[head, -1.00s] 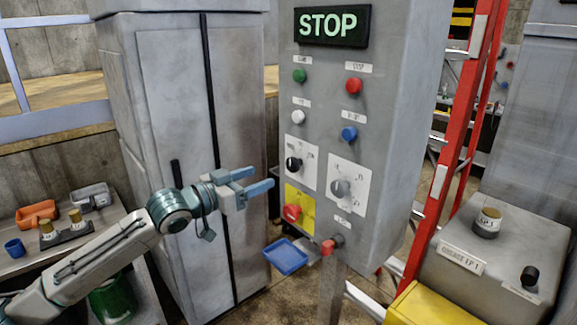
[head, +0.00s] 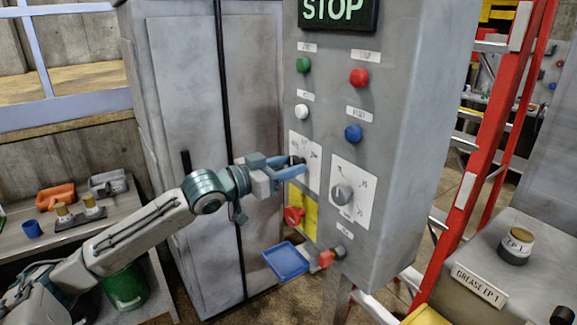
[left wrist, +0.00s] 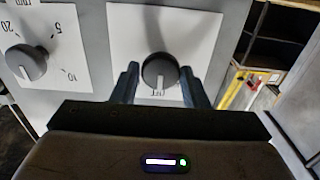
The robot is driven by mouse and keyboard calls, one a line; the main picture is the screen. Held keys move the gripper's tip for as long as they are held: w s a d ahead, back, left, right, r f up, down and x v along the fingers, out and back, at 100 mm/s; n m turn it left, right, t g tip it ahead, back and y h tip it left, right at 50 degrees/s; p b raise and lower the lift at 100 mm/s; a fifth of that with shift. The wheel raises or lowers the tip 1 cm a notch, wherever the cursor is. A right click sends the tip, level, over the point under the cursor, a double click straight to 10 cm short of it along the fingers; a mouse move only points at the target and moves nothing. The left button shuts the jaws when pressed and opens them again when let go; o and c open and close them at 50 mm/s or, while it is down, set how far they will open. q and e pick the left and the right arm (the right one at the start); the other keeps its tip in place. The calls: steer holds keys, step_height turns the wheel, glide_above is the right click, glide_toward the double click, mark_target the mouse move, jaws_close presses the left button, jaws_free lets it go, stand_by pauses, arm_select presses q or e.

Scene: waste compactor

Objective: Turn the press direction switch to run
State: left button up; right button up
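The black rotary switch (left wrist: 160,72) sits on a white plate (left wrist: 200,30) of the grey control panel (head: 400,130). Its white pointer mark points down in the left wrist view. The plate's lettering is too small to read for sure. In the head view the switch (head: 297,160) is partly hidden by my left gripper (head: 293,168). The left fingers are open, one on each side of the switch, with a gap on both sides in the left wrist view. My right gripper is not in view.
A grey dial (head: 342,195) is close right of the switch. Above are green (head: 303,65), red (head: 359,77), white (head: 301,111) and blue (head: 353,133) buttons. A red emergency button (head: 294,215) is below, near a blue tray (head: 286,261). The display (head: 338,12) reads STOP.

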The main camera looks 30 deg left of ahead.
arm_select(q)
steer(key=c, duration=0.4)
steer(key=shift+c, duration=0.4)
steer(key=shift+f, duration=0.1)
steer(key=shift+m, duration=0.3)
steer(key=m+b, duration=0.1)
steer(key=m, duration=0.3)
steer(key=shift+m, duration=0.3)
steer(key=shift+m+b, duration=0.35)
steer(key=shift+m, duration=1.95)
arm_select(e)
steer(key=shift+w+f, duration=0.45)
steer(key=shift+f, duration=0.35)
